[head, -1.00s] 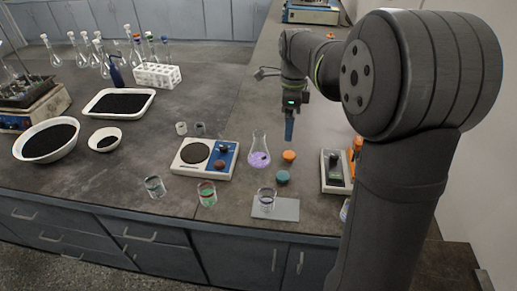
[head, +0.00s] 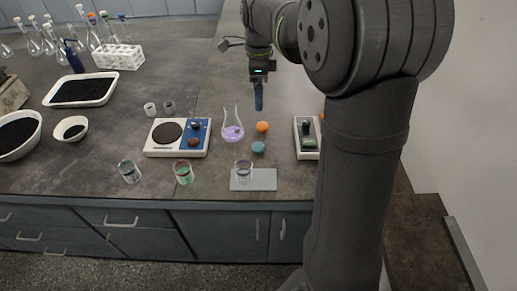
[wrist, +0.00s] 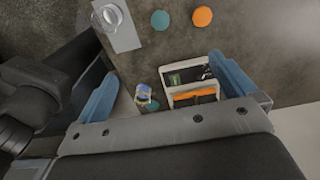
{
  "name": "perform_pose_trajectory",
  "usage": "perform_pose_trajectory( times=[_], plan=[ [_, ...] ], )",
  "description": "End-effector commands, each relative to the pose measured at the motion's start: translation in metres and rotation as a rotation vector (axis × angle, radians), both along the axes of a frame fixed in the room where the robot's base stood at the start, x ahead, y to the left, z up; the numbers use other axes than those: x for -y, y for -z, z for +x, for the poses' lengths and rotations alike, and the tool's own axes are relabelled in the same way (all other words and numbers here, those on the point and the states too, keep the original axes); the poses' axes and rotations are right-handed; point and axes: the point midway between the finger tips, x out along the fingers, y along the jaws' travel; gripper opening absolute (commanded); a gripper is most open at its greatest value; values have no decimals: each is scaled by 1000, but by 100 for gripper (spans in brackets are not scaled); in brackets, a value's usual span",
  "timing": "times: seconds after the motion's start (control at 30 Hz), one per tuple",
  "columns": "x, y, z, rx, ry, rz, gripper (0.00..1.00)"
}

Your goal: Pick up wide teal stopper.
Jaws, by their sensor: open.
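The teal stopper (head: 258,147) stands on the dark bench, in front of an orange stopper (head: 262,127) and right of a flask with purple liquid (head: 232,126). In the wrist view the teal stopper (wrist: 160,20) is near the top edge, left of the orange stopper (wrist: 202,17). My gripper (head: 258,104) is open and empty, above the bench behind both stoppers in the head view. In the wrist view my gripper's blue fingers (wrist: 163,70) are spread wide, with the teal stopper beyond their tips. A smaller teal piece (wrist: 152,105) shows lower, beside a small jar.
A glass beaker (head: 243,170) stands on a grey plate (head: 265,181) in front of the teal stopper. A blue-and-white hotplate (head: 160,150) is left of the flask. Bench behind my gripper is clear.

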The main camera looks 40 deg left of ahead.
Motion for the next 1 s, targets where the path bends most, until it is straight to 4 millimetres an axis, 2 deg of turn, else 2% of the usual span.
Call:
perform_pose_trajectory(
  times=[0.03, 0.17, 0.2, 0.47, 0.57, 0.67, 1.0],
  plan=[
    [0, 0, 0, 0, 0, 0, 96],
    [0, 0, 0, 0, 0, 0, 71],
    [0, 0, 0, 0, 0, 0, 67],
    [0, 0, 0, 0, -6, 0, 67],
    [0, 2, 0, 0, -60, 0, 67],
    [0, 6, 0, -1, -192, -1, 67],
    [1, 26, -3, -1, -898, -1, 67]
  ],
)
